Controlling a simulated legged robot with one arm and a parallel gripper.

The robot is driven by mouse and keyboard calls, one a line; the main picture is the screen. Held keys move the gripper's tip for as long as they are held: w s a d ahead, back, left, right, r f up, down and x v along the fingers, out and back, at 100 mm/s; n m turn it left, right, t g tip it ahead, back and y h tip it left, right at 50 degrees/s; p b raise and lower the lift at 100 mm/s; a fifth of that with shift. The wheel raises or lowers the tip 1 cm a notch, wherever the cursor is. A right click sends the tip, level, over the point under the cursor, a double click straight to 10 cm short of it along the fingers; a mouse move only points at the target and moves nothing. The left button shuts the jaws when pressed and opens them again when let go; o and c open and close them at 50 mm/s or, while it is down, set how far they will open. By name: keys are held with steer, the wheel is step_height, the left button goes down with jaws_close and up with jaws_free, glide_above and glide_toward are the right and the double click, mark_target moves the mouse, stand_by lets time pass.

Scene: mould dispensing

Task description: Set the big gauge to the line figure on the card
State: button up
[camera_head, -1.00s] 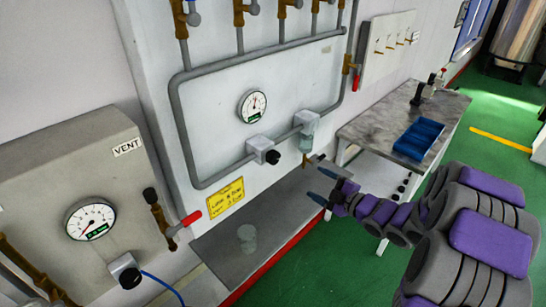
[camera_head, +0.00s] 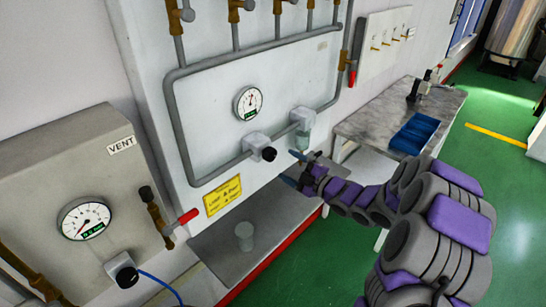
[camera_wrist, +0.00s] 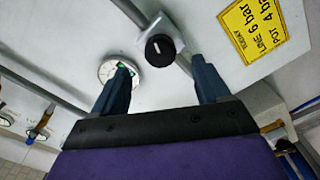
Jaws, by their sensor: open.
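The yellow card (camera_head: 222,196) is on the white panel; in the wrist view the card (camera_wrist: 254,27) reads LINE 6 bar and POT 4 bar. A round gauge (camera_head: 248,102) on the panel has its needle near upright. A black knob (camera_head: 268,154) on a grey block sits below it. Another gauge (camera_head: 84,219) is on the VENT box, its needle toward lower left. Which is the big gauge I cannot tell for sure. My gripper (camera_head: 292,168) is open and empty, right of the panel knob. In the wrist view the knob (camera_wrist: 159,48) shows beyond the fingertips (camera_wrist: 160,63), apart from them.
A clear bowl (camera_head: 303,117) hangs from a fitting right of the knob. Grey pipes frame the panel. A clear cup (camera_head: 244,232) stands on the shelf below. A red-handled valve (camera_head: 187,216) is at left. A bench with a blue tray (camera_head: 417,134) is at right.

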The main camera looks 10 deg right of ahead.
mark_target(274, 157)
steer(key=x, duration=0.8)
steer(key=shift+c, duration=0.3)
steer(key=shift+f, duration=0.1)
steer(key=c, duration=0.9)
